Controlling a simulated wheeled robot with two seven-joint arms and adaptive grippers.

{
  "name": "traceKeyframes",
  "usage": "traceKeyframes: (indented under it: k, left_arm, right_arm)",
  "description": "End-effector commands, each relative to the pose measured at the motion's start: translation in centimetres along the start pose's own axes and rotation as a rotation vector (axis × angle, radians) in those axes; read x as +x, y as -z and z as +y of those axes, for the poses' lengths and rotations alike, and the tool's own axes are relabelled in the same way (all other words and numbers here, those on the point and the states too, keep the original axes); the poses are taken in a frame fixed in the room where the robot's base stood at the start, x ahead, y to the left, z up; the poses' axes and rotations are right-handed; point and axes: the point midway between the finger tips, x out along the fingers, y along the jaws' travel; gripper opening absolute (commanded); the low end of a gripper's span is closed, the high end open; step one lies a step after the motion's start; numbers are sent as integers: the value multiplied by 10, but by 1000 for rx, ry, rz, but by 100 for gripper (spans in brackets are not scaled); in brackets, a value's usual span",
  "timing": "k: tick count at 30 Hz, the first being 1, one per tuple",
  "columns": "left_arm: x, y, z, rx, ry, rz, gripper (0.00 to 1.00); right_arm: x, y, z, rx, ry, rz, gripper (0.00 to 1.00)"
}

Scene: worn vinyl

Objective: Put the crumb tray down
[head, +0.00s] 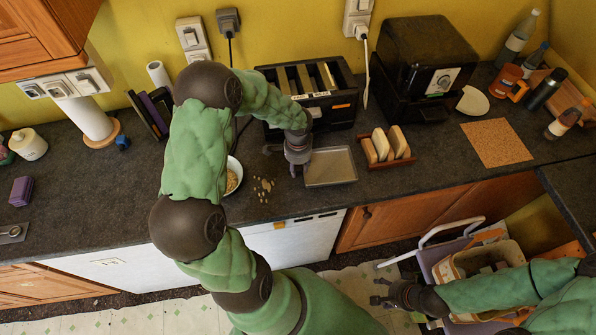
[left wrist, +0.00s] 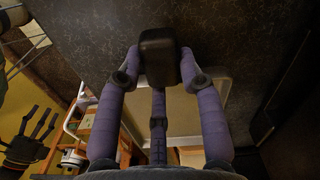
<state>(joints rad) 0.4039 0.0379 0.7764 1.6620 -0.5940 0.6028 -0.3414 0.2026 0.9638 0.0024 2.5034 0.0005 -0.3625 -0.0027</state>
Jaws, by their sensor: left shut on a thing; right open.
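The crumb tray (head: 331,167) is a shallow grey metal tray, in front of the black toaster (head: 315,92). It looks level, at or just above the dark counter; I cannot tell whether it touches. My left gripper (head: 297,165) is at its left edge. In the left wrist view, the purple fingers of my left gripper (left wrist: 160,68) are shut on a black block that looks like the tray's handle (left wrist: 158,48). The tray (left wrist: 180,122) shows behind the fingers, partly hidden. My right gripper (head: 378,292) is open and empty, low in front of the cabinets.
A rack of toast (head: 387,149) stands close to the tray's right. Crumbs (head: 263,188) lie on the counter to its left, beside a bowl (head: 233,174). A cork mat (head: 497,143) lies further right. A bin (head: 480,262) stands near my right gripper.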

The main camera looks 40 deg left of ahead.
Motion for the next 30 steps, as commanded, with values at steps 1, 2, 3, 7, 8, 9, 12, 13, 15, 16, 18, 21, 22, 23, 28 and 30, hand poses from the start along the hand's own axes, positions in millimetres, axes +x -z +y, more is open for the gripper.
traceKeyframes:
  k: [1,2,3,7,8,9,12,13,15,16,18,21,22,23,28,30]
  left_arm:
    - [9,-1,0,0,-3,-3,0]
    - [14,-1,1,-1,-4,-3,0]
    - [20,-1,1,0,-4,-3,0]
    - [31,0,1,0,-2,0,0]
    - [31,0,1,0,-2,0,0]
    - [31,0,0,-1,-1,0,0]
    - [31,0,1,0,-2,0,0]
    - [31,0,1,0,-2,0,0]
    - [32,0,1,0,-2,0,0]
    - [32,0,1,0,-2,0,40]
    - [32,0,1,0,-2,0,60]
    - [32,0,1,0,-2,0,62]
    - [32,0,1,0,-2,0,62]
    - [32,0,1,0,-2,0,62]
    - [31,0,1,0,-2,0,62]
    - [29,0,1,0,-1,0,62]
  right_arm:
    - [1,0,0,0,0,0,60]
    - [1,0,0,0,0,0,60]
    - [2,0,1,0,0,0,60]
    - [2,0,1,0,0,0,60]
    - [2,0,1,0,0,0,60]
    - [2,0,1,0,0,0,60]
    - [2,0,1,0,0,0,60]
    - [2,0,1,0,0,0,60]
    - [3,0,1,0,0,0,60]
    - [4,0,1,0,0,0,60]
    - [3,0,1,0,0,0,60]
    - [3,0,1,0,0,0,60]
    - [3,0,1,0,0,0,60]
    - [3,0,1,0,0,0,60]
    - [3,0,1,0,0,0,60]
    - [1,0,0,0,0,0,60]
